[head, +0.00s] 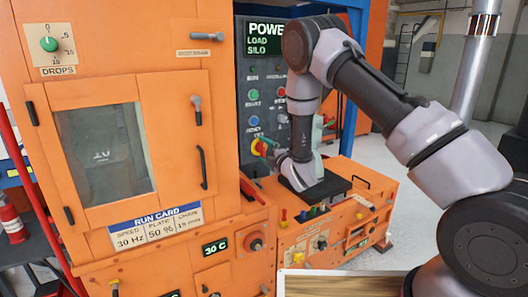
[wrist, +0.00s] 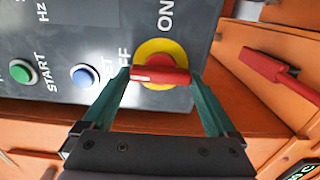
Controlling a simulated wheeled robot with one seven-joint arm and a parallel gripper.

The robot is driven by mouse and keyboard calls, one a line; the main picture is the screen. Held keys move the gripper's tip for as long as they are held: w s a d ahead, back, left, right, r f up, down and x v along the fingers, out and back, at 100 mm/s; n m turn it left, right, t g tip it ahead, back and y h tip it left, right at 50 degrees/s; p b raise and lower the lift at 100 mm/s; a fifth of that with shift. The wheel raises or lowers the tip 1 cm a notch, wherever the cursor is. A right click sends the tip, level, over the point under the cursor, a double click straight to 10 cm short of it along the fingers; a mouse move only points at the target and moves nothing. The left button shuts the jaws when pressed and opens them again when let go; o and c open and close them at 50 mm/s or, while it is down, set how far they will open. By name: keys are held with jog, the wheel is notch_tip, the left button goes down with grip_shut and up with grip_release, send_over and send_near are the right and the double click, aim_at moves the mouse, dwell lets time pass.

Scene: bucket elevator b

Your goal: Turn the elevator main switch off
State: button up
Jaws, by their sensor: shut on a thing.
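The main switch is a red handle (wrist: 160,75) on a round yellow plate (wrist: 158,52) on the dark control panel. In the wrist view the handle lies nearly level across the plate, its left end near the partly covered OFF lettering. The ON lettering is above the plate. My gripper (wrist: 160,78) has its teal fingers on the two ends of the handle, shut on it. In the head view the yellow plate (head: 255,146) shows at the panel's lower part, with my gripper (head: 264,143) against it; the fingers partly hide the handle.
A green START button (wrist: 20,71) and a blue button (wrist: 84,76) sit left of the switch in the wrist view. A red lever (wrist: 278,72) is at the right. An orange cabinet (head: 180,65) stands left of the panel; an orange console (head: 330,225) lies below my arm.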

jog(key=shift+f, duration=0.1)
dwell(0.3)
jog(key=o, duration=1)
jog(key=shift+s+d, duration=0.1)
jog(key=shift+s, duration=0.05)
jog(key=v, duration=1)
jog(key=shift+s+d, duration=0.2)
jog(key=shift+s, duration=0.05)
